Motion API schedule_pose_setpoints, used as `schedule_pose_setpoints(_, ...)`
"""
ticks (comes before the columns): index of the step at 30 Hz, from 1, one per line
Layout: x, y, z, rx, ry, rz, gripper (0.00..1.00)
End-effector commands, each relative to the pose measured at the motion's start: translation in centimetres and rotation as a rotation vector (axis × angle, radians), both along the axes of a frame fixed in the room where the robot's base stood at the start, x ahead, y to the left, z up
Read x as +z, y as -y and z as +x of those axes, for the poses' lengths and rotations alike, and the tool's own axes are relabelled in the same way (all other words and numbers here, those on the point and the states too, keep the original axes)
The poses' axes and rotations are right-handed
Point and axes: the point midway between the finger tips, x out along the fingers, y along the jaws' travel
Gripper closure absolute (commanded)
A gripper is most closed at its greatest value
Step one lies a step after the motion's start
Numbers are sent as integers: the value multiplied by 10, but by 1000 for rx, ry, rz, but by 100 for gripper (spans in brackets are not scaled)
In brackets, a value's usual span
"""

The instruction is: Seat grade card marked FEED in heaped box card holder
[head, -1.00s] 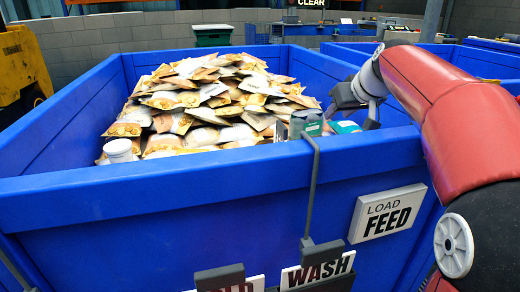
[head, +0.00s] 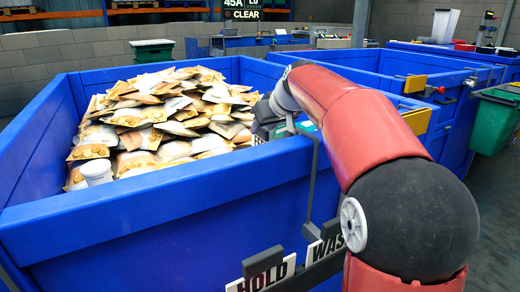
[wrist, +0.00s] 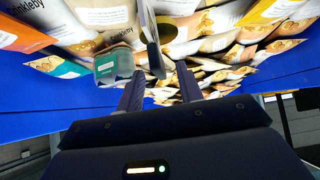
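The heaped box (head: 140,205) is a blue bin piled with food packets. No card marked FEED is visible now; my arm covers the right part of the box's front wall. My gripper (head: 266,122) is over the box near its front wall, partly hidden by my arm and the wall in the head view. In the wrist view my gripper (wrist: 160,75) has its two fingers apart. A thin grey upright piece (wrist: 152,40) shows between and beyond the fingertips; I cannot tell whether they touch it. The card holder itself cannot be made out.
A grey rack on the box's front holds a HOLD card (head: 262,273) and a partly covered WASH card (head: 325,246). More blue bins (head: 350,80) stand behind, with a green bin (head: 494,120) at right.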

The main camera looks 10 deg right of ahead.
Motion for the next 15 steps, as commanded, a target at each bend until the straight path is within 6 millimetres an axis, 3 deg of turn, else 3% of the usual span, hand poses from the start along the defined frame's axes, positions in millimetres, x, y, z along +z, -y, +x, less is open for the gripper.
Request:
schedule_pose_setpoints(8,-31,-8,25,1,-3,0,64)
schedule_pose_setpoints(15,-34,-9,29,0,0,0,64)
